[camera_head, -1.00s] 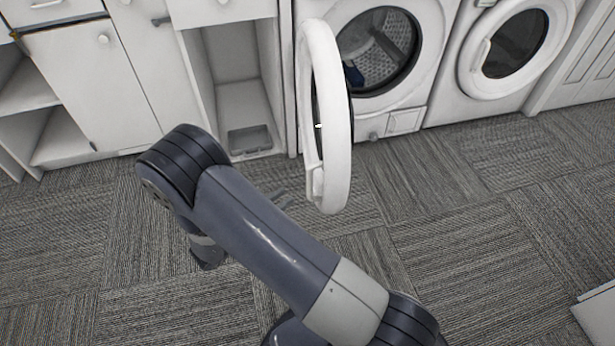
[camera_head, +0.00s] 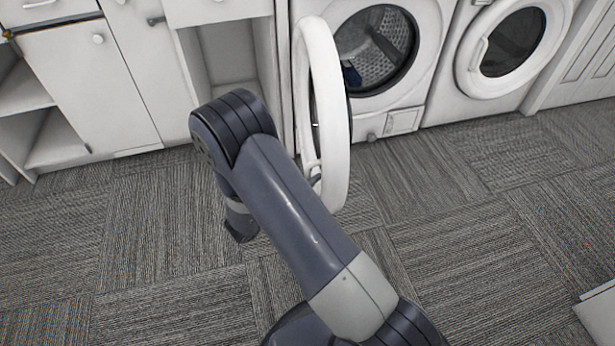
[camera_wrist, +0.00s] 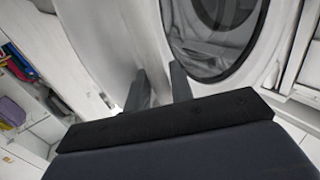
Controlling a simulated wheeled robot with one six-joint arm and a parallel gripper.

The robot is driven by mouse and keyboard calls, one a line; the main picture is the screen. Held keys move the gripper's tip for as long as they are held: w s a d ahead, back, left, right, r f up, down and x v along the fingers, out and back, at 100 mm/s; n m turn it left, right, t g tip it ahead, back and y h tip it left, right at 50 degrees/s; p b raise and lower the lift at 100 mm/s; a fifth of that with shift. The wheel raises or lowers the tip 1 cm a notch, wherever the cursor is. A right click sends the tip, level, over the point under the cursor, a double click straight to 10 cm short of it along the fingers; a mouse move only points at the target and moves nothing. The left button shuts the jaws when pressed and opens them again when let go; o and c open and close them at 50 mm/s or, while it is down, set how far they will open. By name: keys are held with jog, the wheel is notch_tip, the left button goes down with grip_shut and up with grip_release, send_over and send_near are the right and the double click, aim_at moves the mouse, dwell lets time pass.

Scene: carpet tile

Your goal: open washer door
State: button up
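The left washer (camera_head: 430,60) has its round white door (camera_head: 338,120) swung well out from the drum opening (camera_head: 375,50). The door stands roughly edge-on in the head view. My gripper (camera_wrist: 159,75) shows two dark fingers with a gap between them in the wrist view. I see nothing clearly held in that gap. In the head view my arm reaches to the lower left part of the door, and most of the gripper is hidden there.
A second washer (camera_head: 515,45) with its door shut stands to the right. White cabinets (camera_head: 90,80) and an open cubby stand to the left. Grey carpet tile (camera_head: 480,240) in front is mostly clear. A white object's corner (camera_head: 600,308) shows at the lower right.

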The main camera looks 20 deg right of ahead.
jog(key=shift+c, duration=0.4)
grip_shut()
